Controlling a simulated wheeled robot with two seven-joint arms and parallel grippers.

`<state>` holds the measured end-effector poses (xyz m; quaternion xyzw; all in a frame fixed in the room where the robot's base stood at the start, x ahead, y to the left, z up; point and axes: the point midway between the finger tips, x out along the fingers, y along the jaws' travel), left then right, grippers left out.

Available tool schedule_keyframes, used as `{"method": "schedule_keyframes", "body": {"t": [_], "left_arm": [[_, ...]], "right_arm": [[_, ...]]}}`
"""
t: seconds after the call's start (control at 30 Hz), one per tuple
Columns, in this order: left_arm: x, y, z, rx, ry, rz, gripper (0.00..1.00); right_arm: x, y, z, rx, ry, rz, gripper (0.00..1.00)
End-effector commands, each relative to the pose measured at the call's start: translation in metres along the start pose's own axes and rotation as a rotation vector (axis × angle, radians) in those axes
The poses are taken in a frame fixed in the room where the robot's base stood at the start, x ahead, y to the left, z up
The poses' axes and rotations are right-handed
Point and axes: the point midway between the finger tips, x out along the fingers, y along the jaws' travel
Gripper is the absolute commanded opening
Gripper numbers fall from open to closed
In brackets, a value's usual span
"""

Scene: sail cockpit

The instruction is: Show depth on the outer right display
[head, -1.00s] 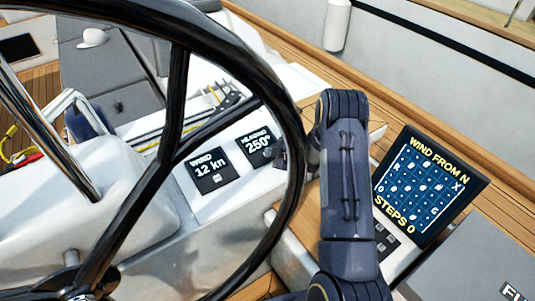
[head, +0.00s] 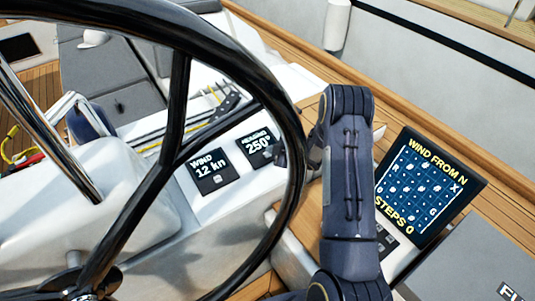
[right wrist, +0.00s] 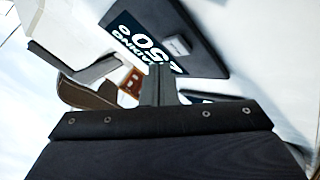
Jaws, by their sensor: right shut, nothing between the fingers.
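The heading display (head: 258,147) is a dark square panel on the white console, reading "HEADING 250°". The wind display (head: 211,171), to its left, reads "WIND 12 kn". My right gripper (head: 281,152) is at the right edge of the heading display, partly behind the wheel rim. In the right wrist view its shut, empty fingers (right wrist: 160,82) overlap the upside-down heading display (right wrist: 165,38). A small raised grey block (right wrist: 178,45) shows on that display's face. I cannot tell whether the fingertips touch it. My left gripper is out of view.
The black steering wheel (head: 293,165) stands in front of the console and crosses the view. A chart screen (head: 425,185) reading "WIND FROM N" and "STEPS 0" sits right of my right arm. A grey seat (head: 112,75) lies beyond.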

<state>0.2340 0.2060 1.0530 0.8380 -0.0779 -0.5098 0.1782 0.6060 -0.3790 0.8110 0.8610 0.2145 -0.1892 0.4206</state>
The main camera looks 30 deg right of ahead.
Motion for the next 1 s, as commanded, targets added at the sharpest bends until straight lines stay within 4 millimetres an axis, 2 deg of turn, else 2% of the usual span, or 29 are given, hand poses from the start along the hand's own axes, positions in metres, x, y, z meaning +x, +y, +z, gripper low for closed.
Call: {"method": "schedule_keyframes", "body": {"t": [0.4,1.0], "left_arm": [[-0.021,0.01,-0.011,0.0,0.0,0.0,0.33],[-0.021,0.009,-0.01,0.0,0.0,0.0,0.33]], "right_arm": [[-0.03,0.022,-0.022,0.0,0.0,0.0,0.0],[-0.031,0.023,-0.023,0.0,0.0,0.0,0.0]]}}
